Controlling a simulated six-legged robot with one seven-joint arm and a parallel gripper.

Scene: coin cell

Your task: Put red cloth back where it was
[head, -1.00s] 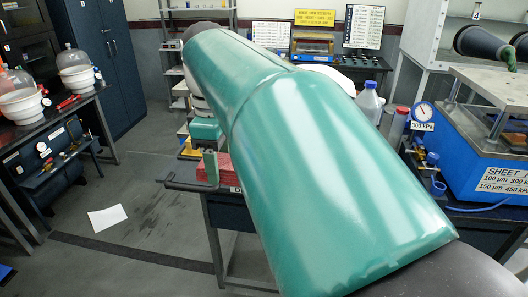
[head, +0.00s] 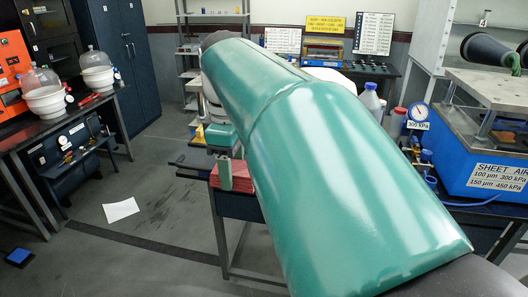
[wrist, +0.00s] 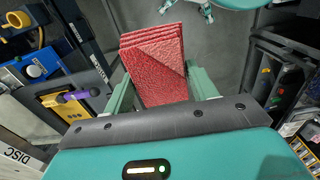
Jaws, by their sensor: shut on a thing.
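The red cloth (wrist: 155,60) is a folded, layered pad with a rough surface. In the wrist view it sits between the two green fingers of my gripper (wrist: 160,80), which is shut on it. The cloth sticks out beyond the fingertips. In the head view the cloth (head: 241,176) shows beside a green finger, near a dark bench top (head: 240,205). I cannot tell whether it touches the bench. My own green arm hides much of the middle of the head view.
A bench with bell jars (head: 43,92) stands at left. A blue press (head: 485,165) with a gauge (head: 418,113) stands at right. White paper (head: 121,210) lies on open floor. In the wrist view a yellow block (wrist: 68,102) with a purple piece is at left.

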